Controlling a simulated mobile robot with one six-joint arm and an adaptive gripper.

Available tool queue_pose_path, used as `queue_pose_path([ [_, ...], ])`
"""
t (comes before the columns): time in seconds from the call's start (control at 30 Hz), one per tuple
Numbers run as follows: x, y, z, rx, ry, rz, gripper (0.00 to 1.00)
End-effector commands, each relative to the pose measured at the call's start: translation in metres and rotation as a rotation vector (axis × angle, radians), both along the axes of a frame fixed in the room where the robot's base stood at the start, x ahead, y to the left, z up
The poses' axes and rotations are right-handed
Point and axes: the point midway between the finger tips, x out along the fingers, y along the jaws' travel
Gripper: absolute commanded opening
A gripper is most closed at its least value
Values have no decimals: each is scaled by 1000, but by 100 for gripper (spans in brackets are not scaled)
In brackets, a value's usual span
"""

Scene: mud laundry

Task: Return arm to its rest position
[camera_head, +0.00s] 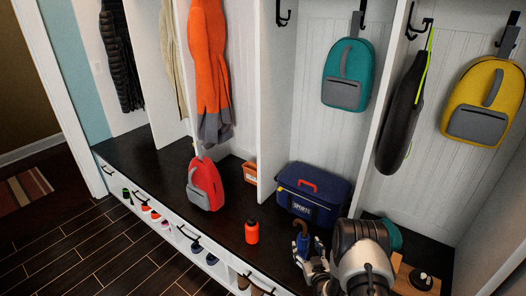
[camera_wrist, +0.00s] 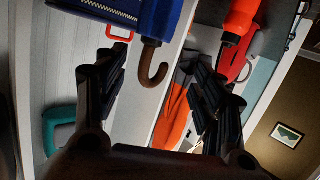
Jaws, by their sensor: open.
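My gripper (camera_head: 312,262) is at the front edge of the dark bench, lower right of centre in the head view. Its fingers are spread apart with nothing gripped between them; they also show in the wrist view (camera_wrist: 157,62). A blue umbrella with a brown hooked handle (camera_head: 302,238) is just beyond my fingers. In the wrist view its hook (camera_wrist: 152,72) shows between the two fingers, apart from both. My arm hides part of the bench behind it.
A navy cooler bag (camera_head: 312,192), an orange bottle (camera_head: 252,232), a red backpack (camera_head: 205,184) and a small orange box (camera_head: 250,172) stand on the bench. Teal (camera_head: 347,74) and yellow (camera_head: 484,100) backpacks hang above. White dividers (camera_head: 275,100) rise from the bench.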

Motion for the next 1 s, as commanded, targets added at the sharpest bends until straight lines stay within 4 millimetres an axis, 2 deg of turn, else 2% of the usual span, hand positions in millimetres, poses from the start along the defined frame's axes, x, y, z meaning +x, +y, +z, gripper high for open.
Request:
queue_pose_path([
  [0.03,16,-2,30,-16,16,-4,63],
  [0.2,38,-8,107,-58,130,-32,63],
  [0.33,36,-11,166,-80,216,-59,63],
  [0.47,17,-13,224,-92,302,-90,63],
  [0.57,-8,-13,265,-95,368,-112,63],
  [0.7,-55,-11,315,-93,460,-141,63],
  [0.77,-80,-9,334,-89,500,-153,63],
  [0.9,-145,-4,369,-74,593,-175,63],
  [1.0,-197,0,388,-60,660,-186,63],
])
